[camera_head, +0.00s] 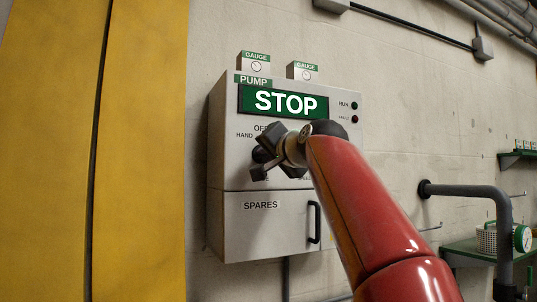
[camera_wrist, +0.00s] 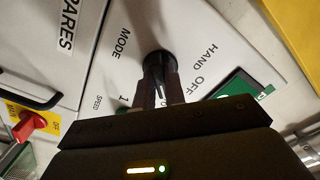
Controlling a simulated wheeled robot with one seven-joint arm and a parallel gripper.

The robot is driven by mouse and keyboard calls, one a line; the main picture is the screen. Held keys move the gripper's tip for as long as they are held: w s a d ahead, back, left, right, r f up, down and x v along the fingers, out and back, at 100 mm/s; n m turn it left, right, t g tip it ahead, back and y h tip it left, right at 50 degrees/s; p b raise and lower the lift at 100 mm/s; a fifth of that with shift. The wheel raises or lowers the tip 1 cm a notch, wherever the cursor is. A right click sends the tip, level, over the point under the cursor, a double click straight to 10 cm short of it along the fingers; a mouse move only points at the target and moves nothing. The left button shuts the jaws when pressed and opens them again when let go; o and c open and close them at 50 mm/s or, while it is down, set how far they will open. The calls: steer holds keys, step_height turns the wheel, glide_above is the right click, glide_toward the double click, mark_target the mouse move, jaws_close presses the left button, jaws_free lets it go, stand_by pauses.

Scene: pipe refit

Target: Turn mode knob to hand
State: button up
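The mode knob (camera_wrist: 161,62) is a black round knob on the grey pump panel (camera_head: 222,140), below the green STOP display (camera_head: 285,102). In the head view, my gripper (camera_head: 260,164) hides most of it. In the wrist view, my gripper (camera_wrist: 162,72) has its two fingers close together at the knob, one on each side, and looks shut on it. The HAND label (camera_wrist: 207,54) and the OFF label (camera_wrist: 196,82) show beside the knob, with MODE on its other side. I cannot tell which label the knob points to.
A SPARES door (camera_head: 262,228) with a black handle (camera_head: 314,222) is below the panel. A red switch (camera_wrist: 30,125) on a yellow plate shows in the wrist view. A yellow cabinet (camera_head: 140,150) stands at left. A dark pipe (camera_head: 470,190) and green shelf (camera_head: 470,250) are at right.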

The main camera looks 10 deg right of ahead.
steer(key=shift+n, duration=0.3)
jaws_close()
steer(key=shift+n+b, duration=0.4)
steer(key=shift+n, duration=3.7)
steer(key=shift+d, duration=0.1)
steer(key=o, duration=0.7)
jaws_free()
steer(key=shift+s+d+b, duration=0.25)
steer(key=shift+s+b, duration=0.2)
steer(key=shift+s, duration=0.85)
steer(key=shift+s+d+b, duration=0.25)
steer(key=shift+s+b, duration=0.15)
steer(key=shift+s, duration=0.85)
steer(key=shift+s+d+b, duration=0.25)
steer(key=shift+s+b, duration=0.2)
steer(key=shift+s, duration=0.85)
